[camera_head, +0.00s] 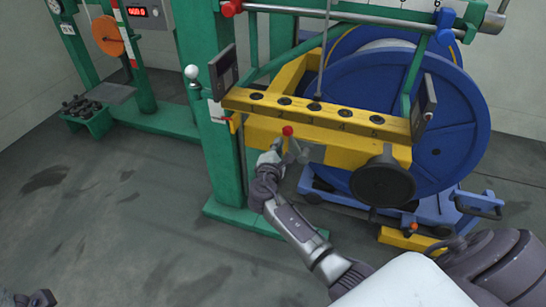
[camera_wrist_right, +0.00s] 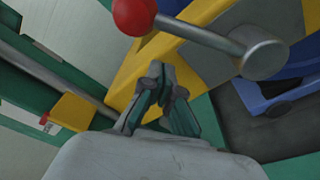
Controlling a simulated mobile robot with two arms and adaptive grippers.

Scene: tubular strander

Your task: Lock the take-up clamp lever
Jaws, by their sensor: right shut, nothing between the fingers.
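The take-up clamp lever is a short grey metal rod (camera_wrist_right: 195,32) with a red ball knob (camera_wrist_right: 134,15) at one end and a round metal hub (camera_wrist_right: 262,52) at the other. In the head view its red knob (camera_head: 288,131) shows at the front of the yellow beam. My right gripper (camera_head: 277,146) is just below and left of the knob. In the right wrist view its fingers (camera_wrist_right: 164,80) are closed together and empty, below the lever and apart from it in the picture. Only grey bits of my left gripper (camera_head: 42,298) show at the bottom left corner.
The yellow beam (camera_head: 350,125) with several black knobs spans the green frame (camera_head: 222,150). A black handwheel (camera_head: 383,182) sits right of the lever, before the blue reel (camera_head: 440,130). A white-knobbed lever (camera_head: 191,73) stands at left. Grey floor (camera_head: 110,220) is open at left.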

